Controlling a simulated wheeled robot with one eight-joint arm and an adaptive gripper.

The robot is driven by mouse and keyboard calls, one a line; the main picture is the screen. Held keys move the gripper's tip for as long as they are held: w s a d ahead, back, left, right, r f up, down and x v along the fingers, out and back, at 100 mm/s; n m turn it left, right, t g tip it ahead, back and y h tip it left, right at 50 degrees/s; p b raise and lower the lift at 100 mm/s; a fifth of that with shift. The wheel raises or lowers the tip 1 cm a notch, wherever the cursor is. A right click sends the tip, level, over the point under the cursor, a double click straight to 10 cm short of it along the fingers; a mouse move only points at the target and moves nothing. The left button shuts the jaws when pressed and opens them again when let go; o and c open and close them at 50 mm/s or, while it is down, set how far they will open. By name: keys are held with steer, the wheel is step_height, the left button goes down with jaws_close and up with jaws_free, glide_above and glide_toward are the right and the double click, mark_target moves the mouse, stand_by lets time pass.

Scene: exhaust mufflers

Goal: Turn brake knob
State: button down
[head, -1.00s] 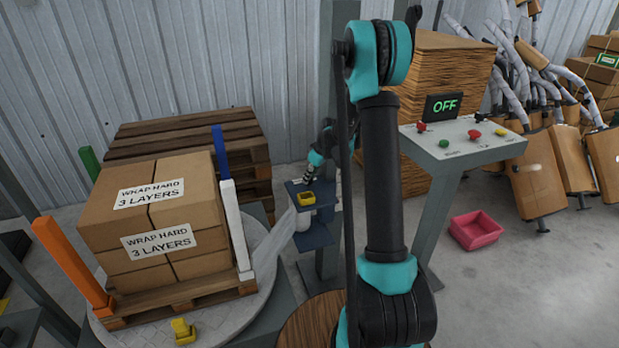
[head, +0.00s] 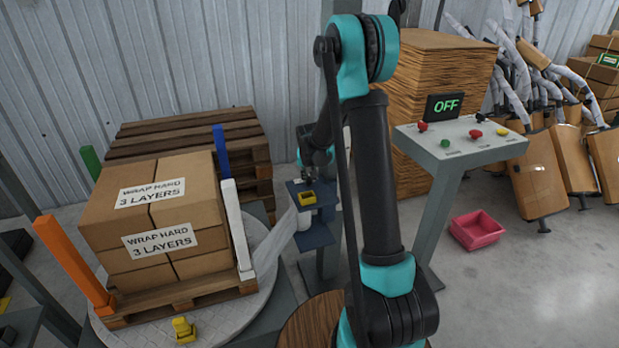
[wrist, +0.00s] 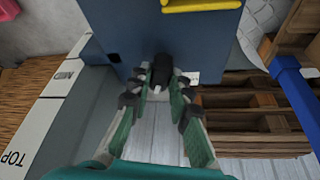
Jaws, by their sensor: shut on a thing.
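The black brake knob (wrist: 161,70) stands on the blue carriage (wrist: 120,38) in the wrist view, with a white pointer mark on it. My gripper (wrist: 160,88) has its fingers on both sides of the knob and is shut on it. In the head view my gripper (head: 308,178) is above the top of the blue carriage (head: 316,238), behind a yellow part (head: 308,198). The knob itself is too small and covered to make out there. A small white label (wrist: 193,78) beside the knob is partly hidden by a finger.
A grey mast (wrist: 60,110) rises close beside my gripper. A red bin (head: 477,230) lies on the floor.

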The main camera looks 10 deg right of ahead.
steer(key=m, duration=0.2)
steer(key=m+g+h, duration=0.1)
steer(key=m, duration=0.2)
steer(key=shift+a+h, duration=0.15)
steer(key=shift+h, duration=0.15)
stand_by(0.4)
steer(key=c, duration=1.4)
jaws_free()
steer(key=v, duration=1.2)
steer(key=shift+s+f, duration=0.1)
